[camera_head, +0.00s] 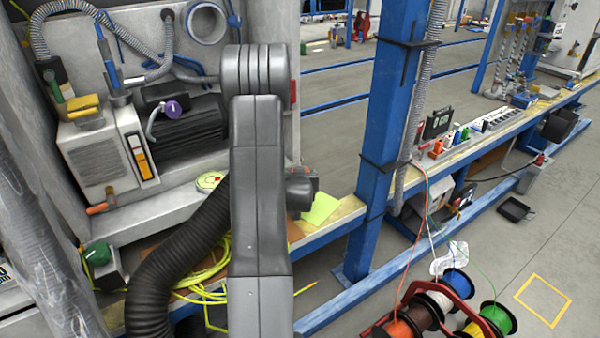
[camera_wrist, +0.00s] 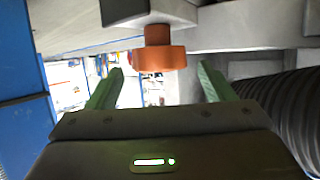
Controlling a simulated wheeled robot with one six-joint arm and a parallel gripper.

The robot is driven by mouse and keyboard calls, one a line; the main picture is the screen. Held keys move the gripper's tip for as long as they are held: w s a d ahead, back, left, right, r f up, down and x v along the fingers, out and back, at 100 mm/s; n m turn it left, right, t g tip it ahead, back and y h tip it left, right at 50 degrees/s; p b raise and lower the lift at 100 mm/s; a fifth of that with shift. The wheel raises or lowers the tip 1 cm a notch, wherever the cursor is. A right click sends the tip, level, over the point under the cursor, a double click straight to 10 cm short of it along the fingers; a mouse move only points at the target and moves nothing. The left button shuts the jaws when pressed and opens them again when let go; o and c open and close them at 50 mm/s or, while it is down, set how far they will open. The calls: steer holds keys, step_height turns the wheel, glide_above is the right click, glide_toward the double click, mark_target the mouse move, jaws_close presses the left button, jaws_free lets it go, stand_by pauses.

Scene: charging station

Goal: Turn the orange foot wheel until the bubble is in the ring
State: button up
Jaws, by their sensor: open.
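In the wrist view the orange foot wheel (camera_wrist: 160,56) hangs on a short orange stem under a grey block. My gripper (camera_wrist: 160,72) is open, with one green finger on either side below the wheel. The wheel appears lined up with the gap between the fingers; I cannot tell whether it lies between them or beyond their tips. In the head view a small round yellow-green dial (camera_head: 209,181), seemingly the bubble level, sits on the grey ledge left of my arm. Its bubble and ring are too small to read.
A blue post (camera_head: 385,120) stands right of my arm. A yellow-green cable (camera_head: 205,270) lies coiled below the ledge. A rack of wire spools (camera_head: 440,305) stands at front right. In the wrist view a dark ribbed hose (camera_wrist: 285,105) runs close on the right.

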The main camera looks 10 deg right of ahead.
steer(key=shift+x, duration=1.65)
steer(key=c, duration=0.9)
steer(key=shift+c, duration=0.2)
steer(key=shift+d+n+y+b, duration=0.15)
steer(key=shift+n+y+b, duration=0.35)
steer(key=shift+y+b, duration=0.15)
